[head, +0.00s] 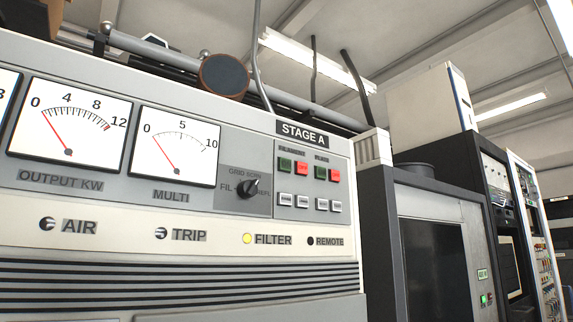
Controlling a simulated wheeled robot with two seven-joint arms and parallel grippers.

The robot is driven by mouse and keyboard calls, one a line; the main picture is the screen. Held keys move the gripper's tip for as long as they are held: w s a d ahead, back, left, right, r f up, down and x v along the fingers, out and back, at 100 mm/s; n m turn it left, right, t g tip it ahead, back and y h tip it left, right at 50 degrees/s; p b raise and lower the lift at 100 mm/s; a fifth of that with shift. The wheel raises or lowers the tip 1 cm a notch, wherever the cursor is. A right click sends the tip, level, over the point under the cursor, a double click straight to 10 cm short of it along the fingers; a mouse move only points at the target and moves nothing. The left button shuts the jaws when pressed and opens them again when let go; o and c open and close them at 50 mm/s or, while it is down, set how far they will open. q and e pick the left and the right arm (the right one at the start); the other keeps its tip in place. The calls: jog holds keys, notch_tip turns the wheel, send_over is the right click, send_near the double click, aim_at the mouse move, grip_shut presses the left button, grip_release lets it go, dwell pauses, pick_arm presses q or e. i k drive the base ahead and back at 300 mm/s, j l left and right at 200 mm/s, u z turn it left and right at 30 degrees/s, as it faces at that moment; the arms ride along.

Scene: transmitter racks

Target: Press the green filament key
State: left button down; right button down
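Further right, a second green key (320,172) and red key (335,175) sit under another label that looks like PLATE. Neither of my grippers shows in the head view, and nothing covers the keys.
Several small white buttons (307,202) lie below the keys. A black rotary knob (247,188) and two meters (174,143) are to the left. A yellow FILTER lamp (247,239) is lit. A dark cabinet (432,240) stands to the right.

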aim_at(285, 164)
jog(key=i+l+u, duration=0.1)
jog(key=l, duration=0.6)
jog(key=i+l+u, duration=0.1)
jog(key=l, duration=0.6)
jog(key=i+l+u, duration=0.15)
jog(key=l, duration=0.55)
jog(key=k+j, duration=0.05)
